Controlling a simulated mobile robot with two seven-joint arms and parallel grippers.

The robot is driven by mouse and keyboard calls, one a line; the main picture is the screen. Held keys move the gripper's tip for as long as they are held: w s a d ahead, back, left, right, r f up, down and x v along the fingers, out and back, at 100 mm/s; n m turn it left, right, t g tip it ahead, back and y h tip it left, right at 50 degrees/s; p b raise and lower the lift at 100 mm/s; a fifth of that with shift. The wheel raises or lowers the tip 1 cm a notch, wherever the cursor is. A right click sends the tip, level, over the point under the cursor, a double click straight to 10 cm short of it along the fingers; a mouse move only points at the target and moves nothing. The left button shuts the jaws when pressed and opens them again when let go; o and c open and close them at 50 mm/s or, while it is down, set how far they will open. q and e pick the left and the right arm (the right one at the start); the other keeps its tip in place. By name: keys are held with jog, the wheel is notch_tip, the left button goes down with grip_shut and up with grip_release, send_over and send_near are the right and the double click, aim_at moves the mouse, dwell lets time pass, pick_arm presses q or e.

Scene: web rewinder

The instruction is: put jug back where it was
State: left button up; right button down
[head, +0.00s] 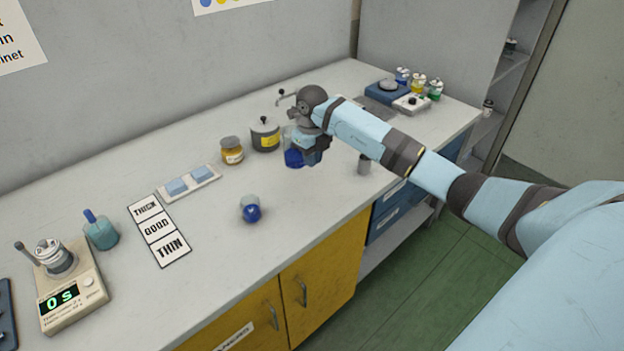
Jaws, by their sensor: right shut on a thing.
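The jug (293,157), clear with blue liquid in its lower part, is at the counter's middle right, just in front of a grey lidded pot. My right gripper (308,151) is shut on the jug from its right side and partly hides it. The jug looks upright; I cannot tell whether its base touches the counter. My left gripper is not in view.
The grey pot (265,134) and an amber jar (231,150) stand close left of the jug. A small blue-filled cup (250,208) is nearer the front. A grey cylinder (364,164) stands to the right. A scale (72,288) and thickness card (159,231) lie left.

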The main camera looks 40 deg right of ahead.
notch_tip(320, 180, down, 8)
jog(key=shift+r, duration=0.1)
dwell(0.4)
jog(key=c, duration=1.2)
grip_release()
jog(key=shift+f, duration=0.2)
